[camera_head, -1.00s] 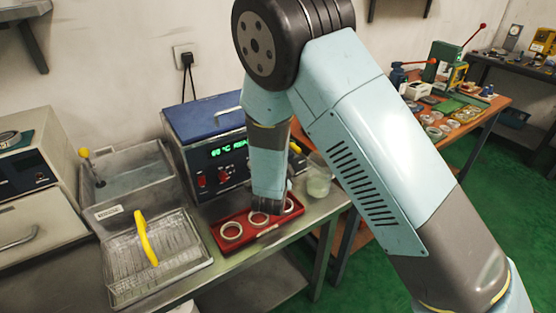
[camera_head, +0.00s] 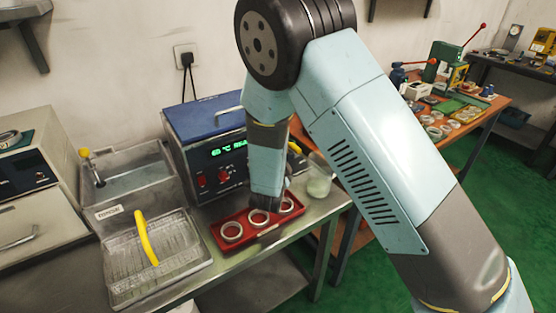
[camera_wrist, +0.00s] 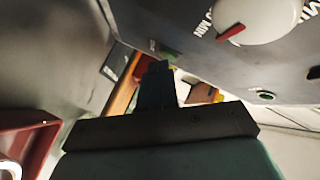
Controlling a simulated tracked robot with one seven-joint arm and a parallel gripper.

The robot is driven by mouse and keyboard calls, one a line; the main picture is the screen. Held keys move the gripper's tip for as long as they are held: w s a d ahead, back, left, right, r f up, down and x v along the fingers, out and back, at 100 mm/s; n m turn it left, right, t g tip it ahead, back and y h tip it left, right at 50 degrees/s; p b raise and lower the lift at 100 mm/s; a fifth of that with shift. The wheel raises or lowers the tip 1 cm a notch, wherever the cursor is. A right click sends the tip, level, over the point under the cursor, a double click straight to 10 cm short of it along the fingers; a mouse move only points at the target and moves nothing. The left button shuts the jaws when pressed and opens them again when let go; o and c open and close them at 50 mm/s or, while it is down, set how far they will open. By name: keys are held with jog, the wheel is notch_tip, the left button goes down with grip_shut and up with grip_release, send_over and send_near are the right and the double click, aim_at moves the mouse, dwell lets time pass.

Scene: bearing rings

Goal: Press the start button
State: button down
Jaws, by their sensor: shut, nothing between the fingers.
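The heated bath unit (camera_head: 205,125) has a blue lid, a green lit display (camera_head: 228,149) and red-marked knobs on its front. A small green part (camera_wrist: 168,57), which looks like the start button, shows on its panel in the wrist view, just beyond my fingertips. In the head view my arm hides that part of the panel. My gripper (camera_wrist: 158,72) is shut and empty, pointing along the panel front; its dark end also shows in the head view (camera_head: 266,203). I cannot tell whether it touches the green part.
A red tray (camera_head: 218,241) with several rings lies below my gripper, in front of the unit. A glass beaker (camera_head: 319,182) stands to the right. A wire basket (camera_head: 118,270) with a yellow handle and a metal tank (camera_head: 135,180) are at the left.

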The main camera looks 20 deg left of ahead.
jog(key=shift+d, duration=0.1)
jog(key=shift+s+d, duration=0.3)
jog(key=shift+d, duration=0.05)
dwell(0.4)
jog(key=shift+s+d, duration=1)
jog(key=shift+d, duration=0.15)
jog(key=shift+s+d, duration=0.95)
jog(key=shift+d, duration=0.2)
